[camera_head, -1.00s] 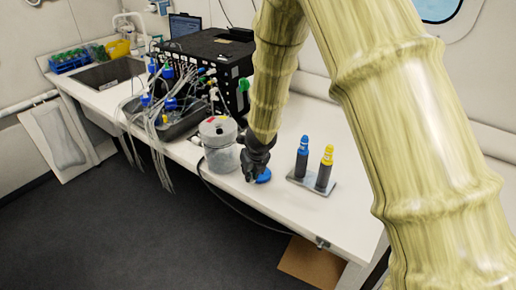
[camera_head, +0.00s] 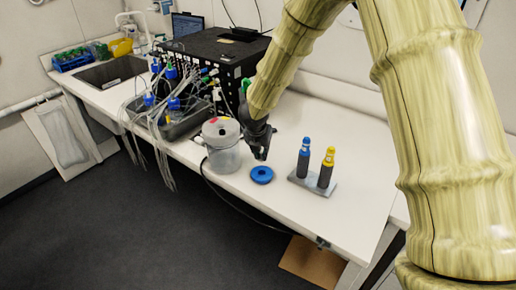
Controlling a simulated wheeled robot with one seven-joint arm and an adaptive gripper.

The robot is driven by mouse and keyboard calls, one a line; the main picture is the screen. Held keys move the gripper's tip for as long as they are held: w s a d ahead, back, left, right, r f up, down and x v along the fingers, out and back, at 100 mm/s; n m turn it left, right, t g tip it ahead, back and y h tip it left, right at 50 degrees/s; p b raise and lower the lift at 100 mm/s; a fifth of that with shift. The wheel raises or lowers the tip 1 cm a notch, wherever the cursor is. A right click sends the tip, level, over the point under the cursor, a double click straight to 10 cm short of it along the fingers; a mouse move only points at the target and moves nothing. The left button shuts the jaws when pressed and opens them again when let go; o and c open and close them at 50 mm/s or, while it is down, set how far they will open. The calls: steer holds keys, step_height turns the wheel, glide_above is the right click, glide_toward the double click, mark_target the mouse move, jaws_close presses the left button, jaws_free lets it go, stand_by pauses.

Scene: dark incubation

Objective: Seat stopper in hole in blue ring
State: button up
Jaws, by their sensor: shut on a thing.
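The blue ring (camera_head: 262,180) lies flat on the white bench, right of the clear lidded jar. No stopper shows elsewhere on the bench.
The clear jar (camera_head: 224,158) stands close left of the ring. A grey holder (camera_head: 327,190) with a blue-capped bottle (camera_head: 303,160) and a yellow-capped bottle (camera_head: 326,170) stands to the right. A black machine (camera_head: 225,62) with tubing is behind. The bench front edge is near the ring.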

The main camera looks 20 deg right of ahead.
steer(key=shift+d, duration=0.1)
steer(key=shift+w+f+b, duration=0.1)
steer(key=shift+f+b, duration=1.45)
steer(key=shift+f, duration=0.8)
steer(key=shift+b, duration=0.65)
steer(key=shift+f+b, duration=1.25)
steer(key=shift+f, duration=0.1)
steer(key=o, duration=0.8)
steer(key=shift+r, duration=0.15)
steer(key=v, duration=1.1)
steer(key=shift+r, duration=0.3)
